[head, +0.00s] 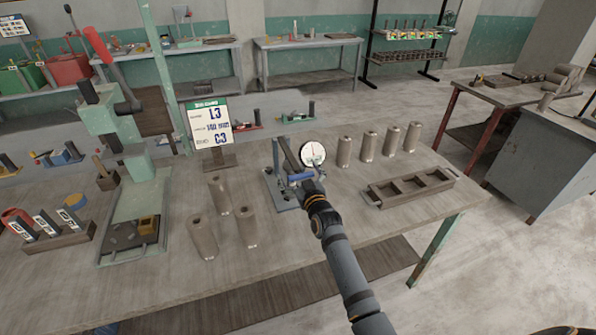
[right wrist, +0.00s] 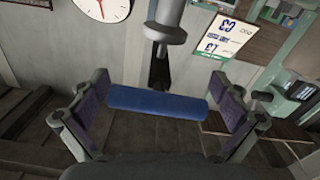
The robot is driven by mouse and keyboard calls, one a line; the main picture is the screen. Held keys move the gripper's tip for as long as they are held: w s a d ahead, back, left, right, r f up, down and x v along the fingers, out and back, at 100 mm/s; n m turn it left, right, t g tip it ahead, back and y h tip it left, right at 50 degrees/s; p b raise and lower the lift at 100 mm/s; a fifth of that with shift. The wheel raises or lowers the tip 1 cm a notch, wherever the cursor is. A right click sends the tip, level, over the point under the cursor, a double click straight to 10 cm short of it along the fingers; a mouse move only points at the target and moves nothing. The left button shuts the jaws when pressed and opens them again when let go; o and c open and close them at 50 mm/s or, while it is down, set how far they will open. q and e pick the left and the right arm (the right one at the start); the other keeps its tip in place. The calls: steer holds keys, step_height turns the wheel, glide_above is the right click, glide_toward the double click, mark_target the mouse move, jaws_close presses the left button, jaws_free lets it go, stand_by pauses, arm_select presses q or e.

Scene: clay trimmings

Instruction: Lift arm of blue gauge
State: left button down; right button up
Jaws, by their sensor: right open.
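The blue gauge stands on the workbench on a blue-grey base (head: 280,192), with an upright post and a round white dial (head: 313,153). Its blue arm (head: 300,177) shows at the front, below the dial. In the right wrist view the blue arm (right wrist: 155,103) lies crosswise between my right gripper's two fingers, and the dial (right wrist: 100,5) is at the top left. My right gripper (head: 304,184) is open at the arm, a finger near each end. I cannot tell whether they touch it. My gripper hides part of the gauge base. My left gripper is not in view.
Several grey-brown cylinders stand right of the gauge (head: 392,140) and left of it (head: 202,237). A tray with compartments (head: 378,203) lies to the right. A sign (head: 210,122) and a green press (head: 110,125) stand left. The bench's front middle is clear.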

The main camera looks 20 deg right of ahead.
steer(key=c, duration=1.5)
steer(key=shift+c, duration=0.2)
